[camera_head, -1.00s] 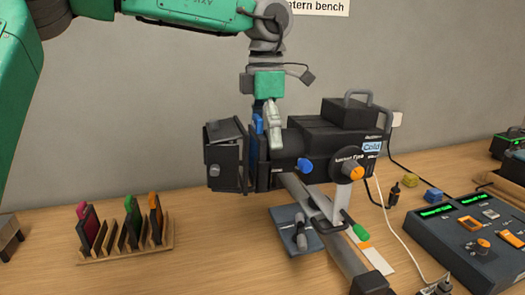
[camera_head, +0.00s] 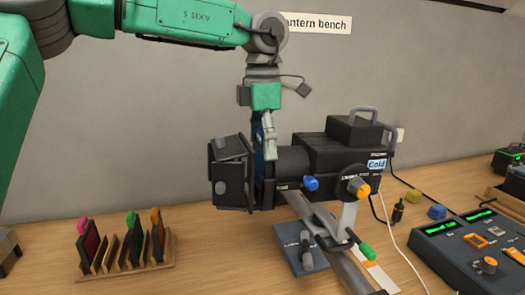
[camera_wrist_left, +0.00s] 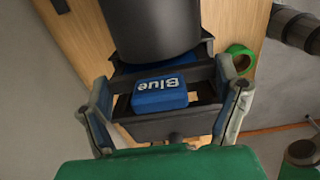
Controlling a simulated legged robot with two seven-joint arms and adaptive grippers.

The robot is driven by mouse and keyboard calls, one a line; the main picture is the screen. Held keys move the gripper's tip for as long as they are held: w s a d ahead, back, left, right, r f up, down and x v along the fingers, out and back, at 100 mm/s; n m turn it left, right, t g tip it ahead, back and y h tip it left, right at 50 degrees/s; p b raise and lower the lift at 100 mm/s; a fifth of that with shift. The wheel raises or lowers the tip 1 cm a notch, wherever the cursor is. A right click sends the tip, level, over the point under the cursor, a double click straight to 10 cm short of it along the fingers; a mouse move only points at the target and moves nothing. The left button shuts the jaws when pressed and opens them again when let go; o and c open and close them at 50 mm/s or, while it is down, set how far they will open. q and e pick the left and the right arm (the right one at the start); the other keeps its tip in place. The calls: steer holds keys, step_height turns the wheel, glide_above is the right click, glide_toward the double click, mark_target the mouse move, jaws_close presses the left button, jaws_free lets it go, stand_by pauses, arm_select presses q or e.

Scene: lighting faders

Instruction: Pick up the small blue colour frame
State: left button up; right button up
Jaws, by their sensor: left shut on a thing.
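The small blue colour frame (camera_head: 259,158) shows as a narrow blue strip at the front of the black lantern (camera_head: 345,150), between its dark front shutters (camera_head: 230,172) and its barrel. In the left wrist view its tab, marked "Blue" (camera_wrist_left: 160,93), lies between my two fingers, inside the black holder. My left gripper (camera_head: 268,150) points down at the holder from above and is shut on the blue frame. The lower part of the frame is hidden by the holder.
A wooden rack (camera_head: 125,268) at the left holds pink, green and orange frames. Bare bench lies between rack and lantern.

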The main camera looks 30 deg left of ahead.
arm_select(q)
steer(key=r, duration=0.6)
steer(key=shift+w+d+r+p, duration=0.1)
steer(key=shift+w+p, duration=0.15)
steer(key=shift+p, duration=0.15)
steer(key=s+d+b, duration=0.1)
steer(key=s+d, duration=0.8)
steer(key=d, duration=0.2)
steer(key=shift+b, duration=0.35)
steer(key=shift+s+a, duration=0.1)
